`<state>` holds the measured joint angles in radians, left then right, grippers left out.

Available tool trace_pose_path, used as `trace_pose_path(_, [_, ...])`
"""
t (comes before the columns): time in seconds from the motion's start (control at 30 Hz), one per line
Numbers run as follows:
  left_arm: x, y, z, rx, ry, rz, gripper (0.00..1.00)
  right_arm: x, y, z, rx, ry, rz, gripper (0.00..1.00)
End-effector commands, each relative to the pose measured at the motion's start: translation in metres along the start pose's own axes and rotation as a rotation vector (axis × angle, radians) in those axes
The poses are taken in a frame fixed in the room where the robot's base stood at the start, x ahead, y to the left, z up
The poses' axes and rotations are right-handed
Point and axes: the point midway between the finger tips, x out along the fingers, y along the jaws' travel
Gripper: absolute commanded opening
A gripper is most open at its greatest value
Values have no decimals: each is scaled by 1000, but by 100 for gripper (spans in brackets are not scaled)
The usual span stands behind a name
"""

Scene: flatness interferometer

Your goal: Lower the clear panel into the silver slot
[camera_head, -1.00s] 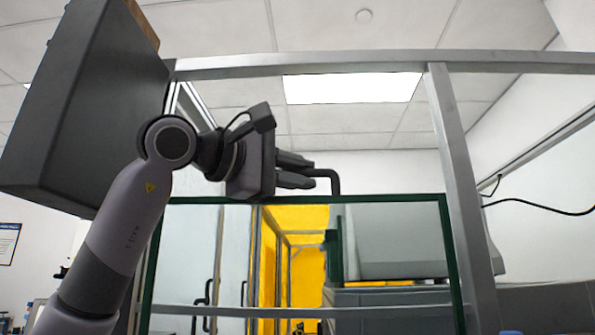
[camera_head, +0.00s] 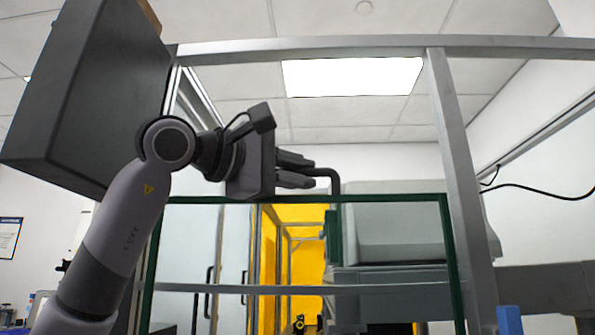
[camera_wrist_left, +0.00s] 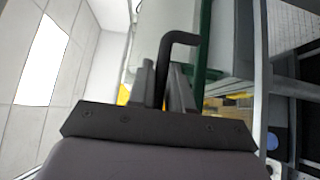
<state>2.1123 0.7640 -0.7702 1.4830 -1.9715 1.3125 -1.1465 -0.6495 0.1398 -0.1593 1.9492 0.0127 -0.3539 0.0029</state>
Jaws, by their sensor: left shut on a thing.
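The clear panel (camera_head: 400,199) has a dark green edge and stands upright in the head view. A black bent handle (camera_head: 335,182) rises from its top edge. My left gripper (camera_head: 310,172) is shut on the handle, just above the top edge. The left wrist view shows the handle (camera_wrist_left: 180,38) between the fingers (camera_wrist_left: 165,85) and the green edge (camera_wrist_left: 205,45) close beside it. The panel's lower end is out of view. A silver frame (camera_head: 455,150) stands around the panel; I cannot make out the slot itself. My right gripper is not in view.
The frame's top rail (camera_head: 350,46) runs above my gripper, and a silver crossbar (camera_head: 240,289) shows through the panel. A large dark box (camera_head: 85,100) is at upper left. Grey equipment (camera_head: 395,235) and yellow panels (camera_head: 300,255) lie behind. A blue object (camera_head: 509,320) is at lower right.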

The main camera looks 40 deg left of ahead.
Motion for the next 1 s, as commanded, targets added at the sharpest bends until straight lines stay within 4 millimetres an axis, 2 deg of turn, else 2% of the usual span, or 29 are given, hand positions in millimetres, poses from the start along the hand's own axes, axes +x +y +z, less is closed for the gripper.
trace_pose_path(0.47, [-2,3,0,0,-1,9,0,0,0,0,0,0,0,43])
trace_pose_path(1.0, [-2,-14,0,1,-1,9,0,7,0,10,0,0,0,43])
